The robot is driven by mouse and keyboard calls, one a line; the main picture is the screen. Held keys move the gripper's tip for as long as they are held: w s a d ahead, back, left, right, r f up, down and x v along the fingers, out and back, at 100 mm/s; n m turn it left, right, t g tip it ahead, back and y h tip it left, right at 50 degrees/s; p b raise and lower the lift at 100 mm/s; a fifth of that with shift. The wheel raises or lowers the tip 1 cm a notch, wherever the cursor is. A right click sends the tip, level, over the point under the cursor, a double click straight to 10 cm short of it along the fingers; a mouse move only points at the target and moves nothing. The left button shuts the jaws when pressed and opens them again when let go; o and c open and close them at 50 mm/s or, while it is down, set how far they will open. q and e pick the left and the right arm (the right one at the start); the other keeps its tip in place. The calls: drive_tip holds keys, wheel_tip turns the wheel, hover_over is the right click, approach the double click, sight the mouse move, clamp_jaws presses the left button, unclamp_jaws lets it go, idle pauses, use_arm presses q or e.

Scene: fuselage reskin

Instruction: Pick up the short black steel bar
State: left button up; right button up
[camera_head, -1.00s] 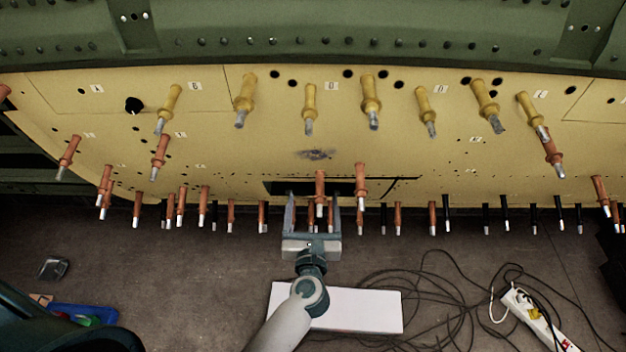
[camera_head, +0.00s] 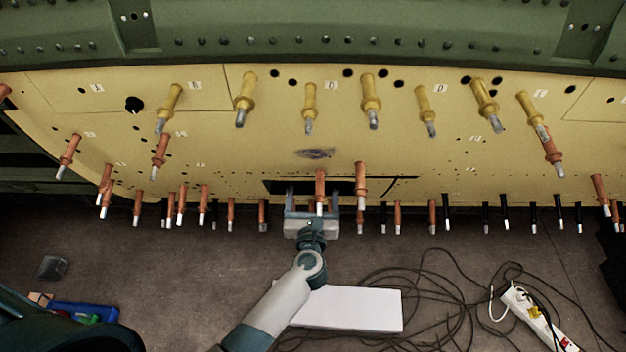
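My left gripper (camera_head: 312,200) reaches up from the bottom of the head view to the lower edge of the yellow fuselage skin (camera_head: 230,150). Its two fingers stand wide apart, and I see nothing held between them. The fingertips are at the dark rectangular opening (camera_head: 345,187) in the skin, partly behind an orange pin. I cannot make out the short black steel bar for certain; the inside of the opening is too dark to tell. My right gripper is not in view.
Yellow fasteners (camera_head: 371,100) and orange pins (camera_head: 361,185) stick out of the skin around the gripper. Black pins (camera_head: 504,211) line the lower right edge. Below are a white board (camera_head: 350,309), loose cables, a power strip (camera_head: 538,318) and a blue tray (camera_head: 70,308).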

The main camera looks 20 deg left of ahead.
use_arm(q)
drive_tip(key=shift+w+a, duration=0.1)
drive_tip(key=shift+w, duration=0.45)
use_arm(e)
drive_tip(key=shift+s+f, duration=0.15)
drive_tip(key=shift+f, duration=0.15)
use_arm(q)
drive_tip(key=shift+c, duration=1.3)
drive_tip(key=c, duration=1.2)
drive_tip(key=shift+c, duration=0.2)
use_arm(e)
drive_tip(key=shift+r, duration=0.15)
use_arm(q)
drive_tip(key=shift+r, duration=0.1)
